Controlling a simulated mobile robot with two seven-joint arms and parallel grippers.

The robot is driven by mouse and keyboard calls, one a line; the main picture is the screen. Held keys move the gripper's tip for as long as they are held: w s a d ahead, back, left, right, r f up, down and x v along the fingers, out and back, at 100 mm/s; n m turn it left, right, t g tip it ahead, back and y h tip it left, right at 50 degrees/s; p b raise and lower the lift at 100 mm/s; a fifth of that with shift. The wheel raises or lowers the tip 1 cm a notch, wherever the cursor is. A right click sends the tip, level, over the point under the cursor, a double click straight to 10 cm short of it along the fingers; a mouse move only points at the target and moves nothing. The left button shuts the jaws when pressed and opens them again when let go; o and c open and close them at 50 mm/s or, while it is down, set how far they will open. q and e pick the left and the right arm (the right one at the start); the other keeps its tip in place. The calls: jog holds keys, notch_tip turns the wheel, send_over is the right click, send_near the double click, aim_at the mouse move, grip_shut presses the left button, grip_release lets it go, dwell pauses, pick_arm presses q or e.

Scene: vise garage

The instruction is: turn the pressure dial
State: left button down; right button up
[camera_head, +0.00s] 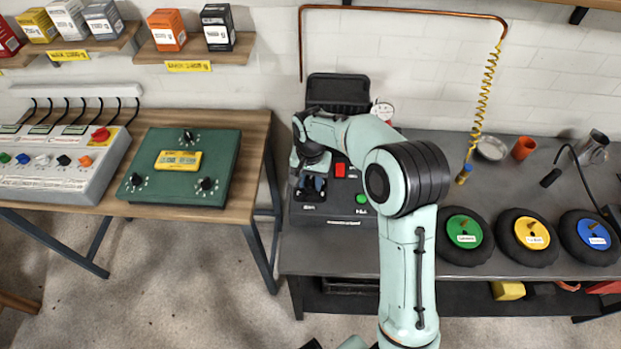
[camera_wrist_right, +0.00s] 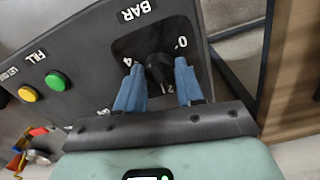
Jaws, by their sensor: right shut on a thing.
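The pressure dial is a black knob (camera_wrist_right: 160,72) on a dark control box (camera_head: 300,215), with "BAR" printed beside it and a scale showing 0 and 4. In the right wrist view it sits between the two blue fingers of my right gripper (camera_wrist_right: 158,66), which is shut on it. In the head view my right gripper (camera_head: 313,185) points down at the left part of the box front, and its fingers and wrist hide the dial there. My left gripper does not show.
The box carries a red switch (camera_head: 340,170) and a green button (camera_head: 361,199). A gauge (camera_head: 383,111) stands behind it. Several wheels, one with a green hub (camera_head: 464,232), line the bench's front right. A green dial panel (camera_head: 184,166) is on the wooden table at left.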

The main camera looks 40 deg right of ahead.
aim_at(310, 182)
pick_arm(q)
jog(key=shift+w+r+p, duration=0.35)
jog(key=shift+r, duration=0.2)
pick_arm(e)
jog(key=m, duration=0.5)
jog(key=shift+m, duration=0.3)
jog(key=o, duration=1)
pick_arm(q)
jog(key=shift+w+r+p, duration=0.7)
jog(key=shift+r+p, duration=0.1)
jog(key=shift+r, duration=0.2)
pick_arm(e)
notch_tip(310, 182, up, 13)
jog(key=shift+r, duration=0.2)
